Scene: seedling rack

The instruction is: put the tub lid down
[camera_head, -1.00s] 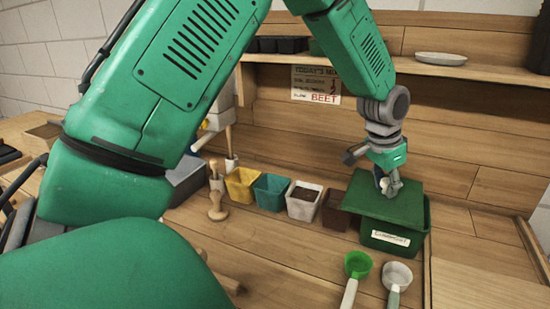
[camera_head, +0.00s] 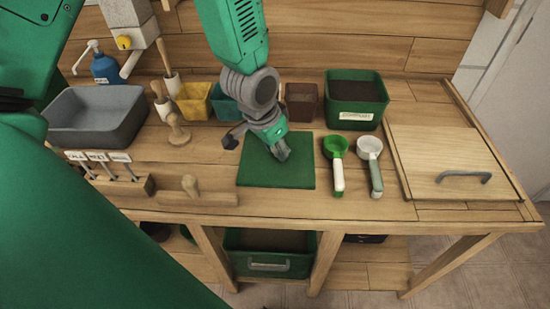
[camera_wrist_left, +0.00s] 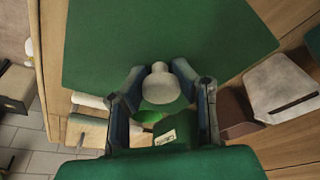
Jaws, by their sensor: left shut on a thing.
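The flat green tub lid (camera_head: 262,176) is level over the bench, in front of the pots. I cannot tell whether it touches the wood. My left gripper (camera_head: 281,153) is above the lid and shut on its pale knob. In the left wrist view the fingers (camera_wrist_left: 160,88) stand on both sides of the knob, over the green lid (camera_wrist_left: 160,35). The green compost tub (camera_head: 357,118), with a white label, stands uncovered behind and to the right, dark soil inside. My right gripper is not in view.
A green scoop (camera_head: 336,148) and a white scoop (camera_head: 371,150) lie just right of the lid. Pots, including a yellow one (camera_head: 193,101) and a brown one (camera_head: 301,101), stand behind. A wooden block with a knob (camera_head: 190,193) is left. A handled board (camera_head: 450,160) lies right.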

